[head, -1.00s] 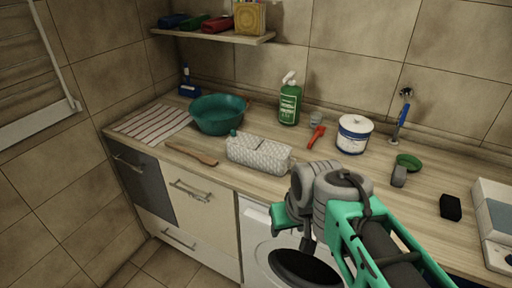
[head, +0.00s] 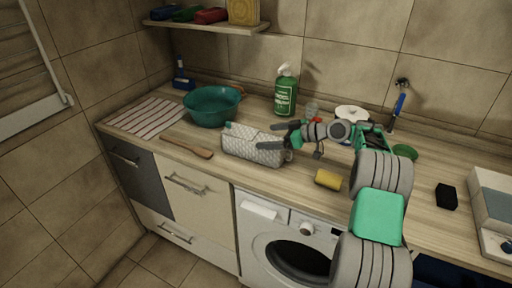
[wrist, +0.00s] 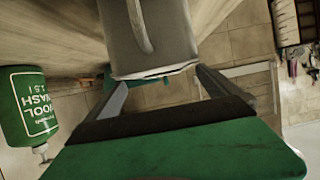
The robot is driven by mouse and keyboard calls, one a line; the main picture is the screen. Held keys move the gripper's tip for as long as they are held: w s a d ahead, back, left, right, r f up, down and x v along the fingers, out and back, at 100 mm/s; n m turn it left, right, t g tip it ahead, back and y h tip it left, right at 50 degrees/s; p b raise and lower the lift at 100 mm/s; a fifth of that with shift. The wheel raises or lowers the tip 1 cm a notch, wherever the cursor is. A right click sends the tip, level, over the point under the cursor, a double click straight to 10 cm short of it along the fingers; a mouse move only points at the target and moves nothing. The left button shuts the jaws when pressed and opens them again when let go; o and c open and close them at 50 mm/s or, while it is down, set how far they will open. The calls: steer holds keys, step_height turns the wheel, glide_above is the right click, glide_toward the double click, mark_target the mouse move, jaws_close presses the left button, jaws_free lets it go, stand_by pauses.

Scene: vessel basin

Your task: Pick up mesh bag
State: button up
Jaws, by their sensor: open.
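The mesh bag (head: 252,147) is a light grey, patterned, oblong bag with a teal piece at its upper left. It lies on the wooden counter in the head view. My gripper (head: 268,136) is open and points left, its fingers in front of the bag's right part in the picture. I cannot tell whether they touch it. In the wrist view a grey form (wrist: 160,40) with a strap-like strip appears beyond and between the open fingers (wrist: 162,88). It is probably the bag's near end. No bag is seen held.
A teal basin (head: 212,106) stands left of the bag, with a wooden spatula (head: 187,146) in front. A green bottle (head: 285,95) stands behind, also at left in the wrist view (wrist: 30,105). A yellow sponge (head: 328,179) lies right. A washing machine (head: 285,235) is below.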

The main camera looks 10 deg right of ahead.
mark_target(258, 137)
steer(key=p+x, duration=0.2)
steer(key=x, duration=0.3)
steer(key=shift+a+f, duration=0.15)
steer(key=shift+a, duration=0.15)
steer(key=shift+s+d, duration=0.1)
steer(key=shift+c, duration=0.2)
steer(key=c, duration=1.5)
steer(key=shift+o, duration=0.2)
